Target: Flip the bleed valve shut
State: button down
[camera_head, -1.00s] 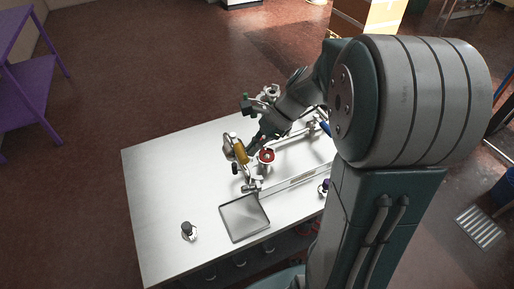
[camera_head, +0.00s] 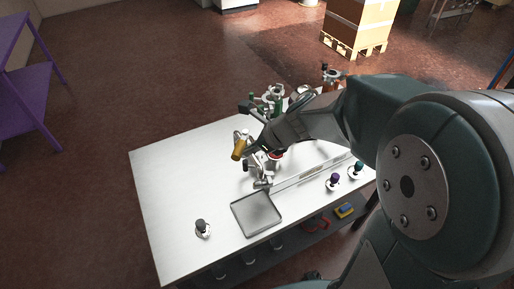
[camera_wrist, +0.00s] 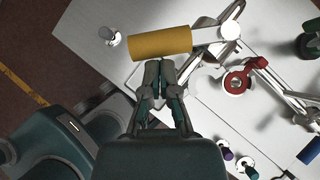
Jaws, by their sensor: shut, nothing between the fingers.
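A yellow cylindrical handle (camera_head: 238,149) on a silver arm stands over the white table's middle. It also shows in the wrist view (camera_wrist: 160,42), lying across the picture just beyond my fingertips. I cannot tell for certain which of these belongs to the bleed valve. My gripper (camera_wrist: 158,68) is shut and empty, its tips close to the yellow handle's underside in the picture. I cannot tell if they touch it. In the head view my gripper (camera_head: 260,141) is right of the handle.
A grey tray (camera_head: 256,213) lies at the table's front. A dark knob (camera_head: 202,228) stands at front left; purple (camera_head: 333,180) and teal (camera_head: 357,168) knobs stand at right. A clamp-like fixture (camera_head: 274,98) is behind my gripper. The table's left side (camera_head: 175,185) is clear.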

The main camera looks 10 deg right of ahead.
jog(key=w+a+m+t+h, duration=0.1)
jog(key=w+a+m, duration=0.1)
jog(key=a, duration=0.4)
jog(key=shift+w, duration=0.35)
jog(key=shift+d, duration=0.1)
dwell(0.7)
